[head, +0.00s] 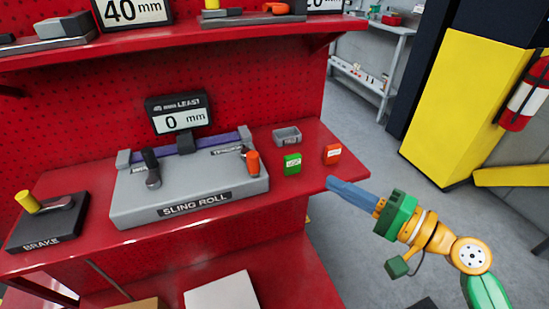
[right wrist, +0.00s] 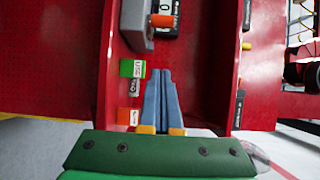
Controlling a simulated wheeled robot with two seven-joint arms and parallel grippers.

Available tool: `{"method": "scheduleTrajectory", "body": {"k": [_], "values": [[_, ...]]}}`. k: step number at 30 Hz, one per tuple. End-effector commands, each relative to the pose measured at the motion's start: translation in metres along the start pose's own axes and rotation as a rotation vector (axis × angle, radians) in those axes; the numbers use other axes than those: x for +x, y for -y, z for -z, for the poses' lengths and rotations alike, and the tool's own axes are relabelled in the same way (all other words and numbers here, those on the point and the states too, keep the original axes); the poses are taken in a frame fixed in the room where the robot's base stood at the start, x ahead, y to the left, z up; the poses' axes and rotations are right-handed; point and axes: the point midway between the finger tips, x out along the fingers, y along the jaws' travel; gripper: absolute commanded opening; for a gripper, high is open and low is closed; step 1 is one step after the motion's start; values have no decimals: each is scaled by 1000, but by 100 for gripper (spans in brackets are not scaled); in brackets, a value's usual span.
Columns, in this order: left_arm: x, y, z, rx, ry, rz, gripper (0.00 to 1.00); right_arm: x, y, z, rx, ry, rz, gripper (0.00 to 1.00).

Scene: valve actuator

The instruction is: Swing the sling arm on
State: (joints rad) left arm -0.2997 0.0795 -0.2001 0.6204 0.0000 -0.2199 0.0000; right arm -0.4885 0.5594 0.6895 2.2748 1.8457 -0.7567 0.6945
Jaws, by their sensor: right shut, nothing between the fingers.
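The grey SLING ROLL unit (head: 190,185) sits on the red shelf. A black-handled lever (head: 151,165) stands at its left, and an arm with an orange knob (head: 253,162) is at its right end. Small labels beside both are too small to read. The orange knob also shows in the right wrist view (right wrist: 160,20). A display (head: 180,120) behind the unit reads 0 mm. My right gripper (head: 333,184) has its blue fingers together and empty, off the shelf's right front edge, well right of the orange knob. My left gripper is not in view.
A green box (head: 292,163), an orange-red box (head: 332,154) and a small grey tray (head: 287,136) stand between the unit and my right gripper. A BRAKE unit (head: 50,228) with a yellow-knobbed lever is at the left. An upper red shelf (head: 230,27) overhangs behind.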

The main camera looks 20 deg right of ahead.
Motion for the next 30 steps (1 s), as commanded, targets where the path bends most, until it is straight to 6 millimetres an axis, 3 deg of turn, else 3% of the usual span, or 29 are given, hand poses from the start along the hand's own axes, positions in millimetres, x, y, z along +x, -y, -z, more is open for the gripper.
{"method": "scheduleTrajectory", "body": {"k": [9,13,26,30], "values": [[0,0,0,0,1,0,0,0,3,-3,1,9,6,0],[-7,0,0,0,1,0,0,11,6,-2,2,9,8,0],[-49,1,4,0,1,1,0,102,9,-3,1,8,9,0],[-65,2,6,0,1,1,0,118,9,-20,4,9,7,0]]}}
